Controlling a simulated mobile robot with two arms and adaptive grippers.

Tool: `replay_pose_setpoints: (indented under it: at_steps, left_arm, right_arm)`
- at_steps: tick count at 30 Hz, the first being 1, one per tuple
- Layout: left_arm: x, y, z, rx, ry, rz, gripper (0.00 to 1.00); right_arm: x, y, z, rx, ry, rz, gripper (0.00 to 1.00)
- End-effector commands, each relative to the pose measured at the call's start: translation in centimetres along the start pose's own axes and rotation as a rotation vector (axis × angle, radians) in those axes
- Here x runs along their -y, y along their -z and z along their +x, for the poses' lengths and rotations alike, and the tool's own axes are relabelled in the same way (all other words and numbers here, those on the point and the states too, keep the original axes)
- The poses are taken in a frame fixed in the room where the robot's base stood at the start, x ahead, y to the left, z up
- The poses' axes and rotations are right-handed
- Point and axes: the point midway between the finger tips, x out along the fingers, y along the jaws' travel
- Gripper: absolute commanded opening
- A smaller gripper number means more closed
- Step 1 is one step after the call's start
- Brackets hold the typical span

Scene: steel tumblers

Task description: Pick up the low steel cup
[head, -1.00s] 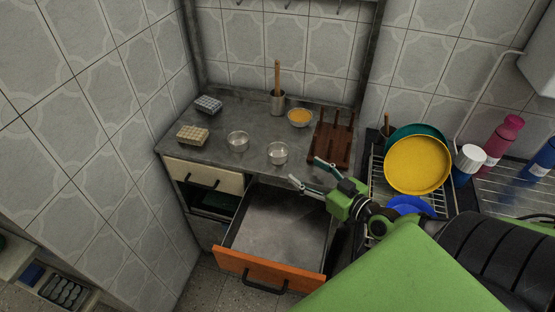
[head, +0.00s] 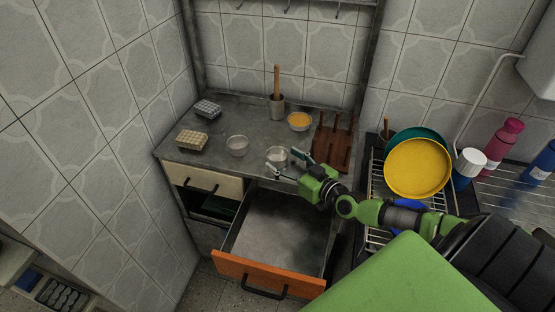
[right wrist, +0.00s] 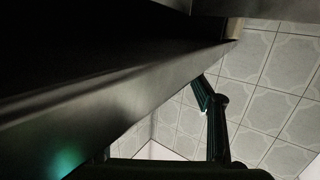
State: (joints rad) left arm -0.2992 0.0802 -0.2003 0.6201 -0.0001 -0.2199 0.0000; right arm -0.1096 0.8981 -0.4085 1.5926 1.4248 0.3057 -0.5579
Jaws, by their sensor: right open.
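Two low steel cups stand on the steel counter in the head view, one at the left (head: 237,147) and one at the right (head: 275,154). I cannot tell for certain which is the low steel cup named. My right gripper (head: 282,160) is open, its fingers at the right cup in the picture, one finger to either side. Whether they touch it is not clear. In the right wrist view, one dark finger (right wrist: 215,125) shows against wall tiles, and no cup is visible. My left gripper is not in view.
An open drawer (head: 275,235) with an orange front lies below the counter. A yellow plate (head: 418,167) stands at the right.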

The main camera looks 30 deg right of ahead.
Motion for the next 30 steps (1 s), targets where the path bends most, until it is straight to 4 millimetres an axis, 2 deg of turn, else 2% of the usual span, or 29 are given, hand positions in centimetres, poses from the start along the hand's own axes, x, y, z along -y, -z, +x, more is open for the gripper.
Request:
replay_pose_setpoints:
  at_steps: [3, 7, 17, 18, 22, 23, 30]
  left_arm:
    - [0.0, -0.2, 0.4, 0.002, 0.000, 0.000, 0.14]
    - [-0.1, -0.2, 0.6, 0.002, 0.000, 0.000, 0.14]
    - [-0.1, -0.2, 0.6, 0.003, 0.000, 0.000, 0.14]
    - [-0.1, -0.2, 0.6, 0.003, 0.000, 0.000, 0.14]
    - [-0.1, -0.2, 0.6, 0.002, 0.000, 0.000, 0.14]
    - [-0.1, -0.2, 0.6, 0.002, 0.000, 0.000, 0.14]
    - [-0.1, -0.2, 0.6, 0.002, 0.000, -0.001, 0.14]
  right_arm:
    - [0.0, 0.1, 1.8, -0.005, -0.001, 0.000, 0.62]
    - [0.0, 0.1, 3.1, -0.003, 0.000, 0.000, 0.62]
    - [0.0, 0.1, 3.7, -0.001, 0.000, -0.001, 0.62]
    - [0.0, 0.1, 3.7, -0.001, 0.000, -0.001, 0.60]
    - [0.0, 0.1, 3.6, -0.001, 0.000, -0.001, 0.26]
    - [0.0, 0.1, 3.6, -0.001, 0.000, -0.001, 0.23]
    - [0.0, 0.1, 3.6, -0.001, 0.000, -0.001, 0.23]
